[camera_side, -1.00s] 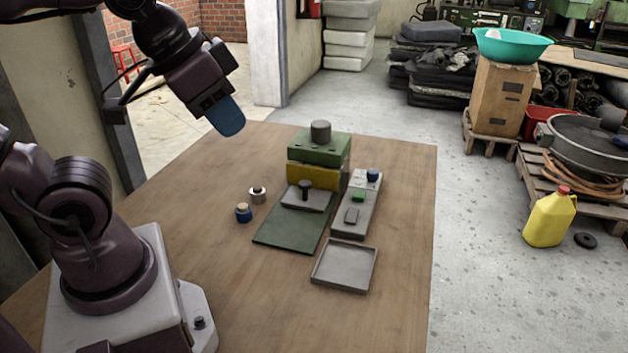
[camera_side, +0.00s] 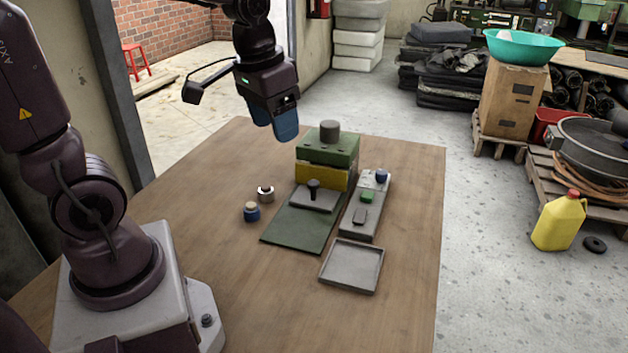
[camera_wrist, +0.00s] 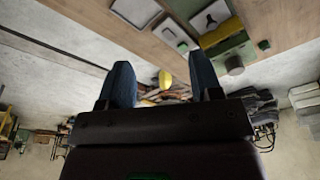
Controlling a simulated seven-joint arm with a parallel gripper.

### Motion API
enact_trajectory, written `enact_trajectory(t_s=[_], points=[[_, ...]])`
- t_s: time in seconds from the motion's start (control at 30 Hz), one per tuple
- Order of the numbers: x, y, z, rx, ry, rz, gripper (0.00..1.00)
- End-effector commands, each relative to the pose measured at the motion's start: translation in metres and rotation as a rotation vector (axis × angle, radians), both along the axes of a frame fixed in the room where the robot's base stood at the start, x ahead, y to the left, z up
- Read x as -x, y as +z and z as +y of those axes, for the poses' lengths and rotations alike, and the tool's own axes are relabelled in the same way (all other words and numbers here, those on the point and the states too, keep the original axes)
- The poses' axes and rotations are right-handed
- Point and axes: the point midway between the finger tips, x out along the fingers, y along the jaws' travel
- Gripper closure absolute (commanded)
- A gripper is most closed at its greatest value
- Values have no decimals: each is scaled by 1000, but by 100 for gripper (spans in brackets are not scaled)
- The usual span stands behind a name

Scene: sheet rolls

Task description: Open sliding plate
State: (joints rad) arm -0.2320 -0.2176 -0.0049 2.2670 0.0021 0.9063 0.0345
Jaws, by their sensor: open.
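A grey sliding plate (camera_side: 325,203) with an upright black knob (camera_side: 313,188) lies on a dark green base (camera_side: 296,230), in front of a green and yellow block (camera_side: 326,175). The block has a grey cylinder (camera_side: 330,131) on top. My gripper (camera_side: 283,130) has blue fingers and hangs in the air above and behind-left of the block, apart from the plate and knob. In the wrist view my gripper (camera_wrist: 163,80) is open, with nothing between the fingers. The plate shows tilted near the top of that view (camera_wrist: 208,18).
A grey panel (camera_side: 352,226) with a green button and blue knob stands right of the base. An empty grey tray (camera_side: 340,285) lies in front.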

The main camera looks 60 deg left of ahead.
Motion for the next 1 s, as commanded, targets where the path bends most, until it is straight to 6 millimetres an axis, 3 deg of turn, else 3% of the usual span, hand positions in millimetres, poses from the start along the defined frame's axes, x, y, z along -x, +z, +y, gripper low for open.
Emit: enact_trajectory(t_s=[0.3,0.5,0.6,0.73,0.87,1.0], points=[[-78,-71,88,47,32,183,41],[-113,-124,142,71,-20,231,41],[-131,-136,160,62,-77,222,41],[-148,-122,168,26,-166,179,41],[-146,-130,167,28,-194,186,41],[-145,-151,166,29,-193,189,41]])
